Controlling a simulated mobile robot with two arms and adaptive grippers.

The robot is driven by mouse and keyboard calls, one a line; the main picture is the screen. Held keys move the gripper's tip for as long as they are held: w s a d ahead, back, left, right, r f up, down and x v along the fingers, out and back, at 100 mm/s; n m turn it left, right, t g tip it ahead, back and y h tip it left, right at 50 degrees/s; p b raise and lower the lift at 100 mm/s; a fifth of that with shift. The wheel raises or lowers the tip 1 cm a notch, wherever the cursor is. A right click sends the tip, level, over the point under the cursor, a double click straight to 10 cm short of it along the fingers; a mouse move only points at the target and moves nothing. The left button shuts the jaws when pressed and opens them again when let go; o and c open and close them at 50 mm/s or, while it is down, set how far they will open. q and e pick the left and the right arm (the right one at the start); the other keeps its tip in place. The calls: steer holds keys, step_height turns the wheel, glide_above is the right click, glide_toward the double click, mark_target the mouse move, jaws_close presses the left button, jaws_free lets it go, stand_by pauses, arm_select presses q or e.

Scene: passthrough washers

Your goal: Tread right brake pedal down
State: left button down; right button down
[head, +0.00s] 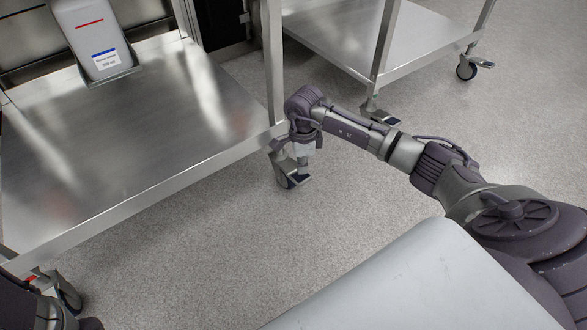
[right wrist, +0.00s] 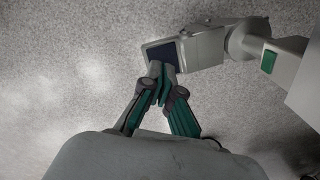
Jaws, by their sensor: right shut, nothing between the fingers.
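The right brake pedal (head: 301,181) is a dark pad on the caster under the right front leg of the near steel cart. In the right wrist view the pedal (right wrist: 160,52) shows as a dark square at the end of a grey housing (right wrist: 203,46). My right gripper (right wrist: 162,82) is shut and empty, pointing down with its fingertips at the pad's near edge. I cannot tell whether they touch it or how far it is tilted. In the head view this gripper (head: 303,164) is partly hidden by the wrist. Only part of my left arm shows at bottom left.
The near cart's steel top (head: 120,150) fills the left, with a white labelled bottle (head: 92,35) at the back. A second cart (head: 345,40) stands behind on casters. Another caster (head: 68,294) is at lower left. The speckled floor (head: 220,235) in front is clear.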

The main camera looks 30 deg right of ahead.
mark_target(302, 177)
steer(key=shift+f, duration=0.15)
stand_by(0.5)
steer(key=shift+f+b, duration=1.15)
steer(key=shift+f, duration=0.6)
steer(key=shift+r, duration=0.1)
step_height(302, 177, up, 6)
steer(key=p, duration=0.5)
steer(key=shift+r+p, duration=0.85)
steer(key=shift+p, duration=0.15)
steer(key=shift+r, duration=0.15)
